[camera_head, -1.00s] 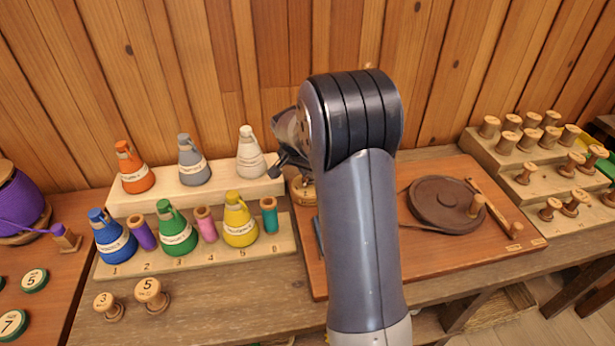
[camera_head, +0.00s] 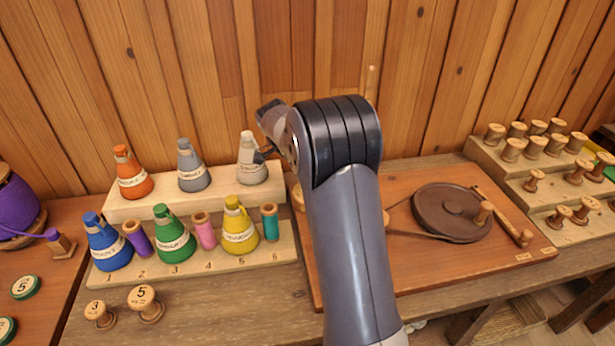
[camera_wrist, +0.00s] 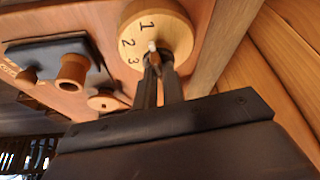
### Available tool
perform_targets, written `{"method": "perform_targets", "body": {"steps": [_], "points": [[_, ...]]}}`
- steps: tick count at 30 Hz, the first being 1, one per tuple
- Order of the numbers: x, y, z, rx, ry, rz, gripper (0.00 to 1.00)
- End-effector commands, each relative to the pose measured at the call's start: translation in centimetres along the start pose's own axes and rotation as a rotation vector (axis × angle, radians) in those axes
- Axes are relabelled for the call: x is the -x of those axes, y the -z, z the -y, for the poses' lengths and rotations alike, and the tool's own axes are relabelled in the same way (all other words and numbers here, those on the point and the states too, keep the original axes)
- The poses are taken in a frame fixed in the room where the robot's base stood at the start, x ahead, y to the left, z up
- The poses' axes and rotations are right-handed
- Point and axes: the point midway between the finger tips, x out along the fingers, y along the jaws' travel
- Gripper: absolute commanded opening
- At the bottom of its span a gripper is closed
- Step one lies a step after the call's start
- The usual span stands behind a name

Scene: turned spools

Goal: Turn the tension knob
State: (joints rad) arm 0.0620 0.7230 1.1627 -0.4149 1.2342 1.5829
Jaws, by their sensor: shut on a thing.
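The tension knob (camera_wrist: 160,28) is a round pale wooden dial marked 1, 2 and 3 in the wrist view. A small pale peg (camera_wrist: 152,45) stands out from its face near the numbers. My gripper (camera_wrist: 155,58) has its two dark fingers close together at this peg, shut on it. The fingertips partly cover the lower part of the dial. In the head view my arm hides the fingertips and most of the knob; a rounded wooden piece (camera_head: 298,196) shows at the arm's left edge, and I cannot tell if it is the dial.
A brown wheel (camera_head: 452,212) with a wooden handle lies on the reddish board (camera_head: 420,270) right of my arm. Coloured cones and spools stand on a stepped rack (camera_head: 110,210) to the left. Wooden spools fill a rack (camera_head: 490,160) at the right. A plank wall is close behind.

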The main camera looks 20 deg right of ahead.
Motion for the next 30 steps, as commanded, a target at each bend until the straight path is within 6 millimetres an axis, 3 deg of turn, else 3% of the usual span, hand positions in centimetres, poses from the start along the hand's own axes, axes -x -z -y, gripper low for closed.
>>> {"method": "perform_targets", "body": {"steps": [14,15,22,30], "points": [[0.00,-0.06,0.01,-0.014,-0.006,0.002,0.00],[0.00,-0.06,0.01,-0.014,-0.006,0.002,0.11],[0.00,-0.03,0.01,-0.013,-0.005,0.001,0.29],[0.12,-0.02,0.03,-0.013,-0.005,0.001,0.31]]}}
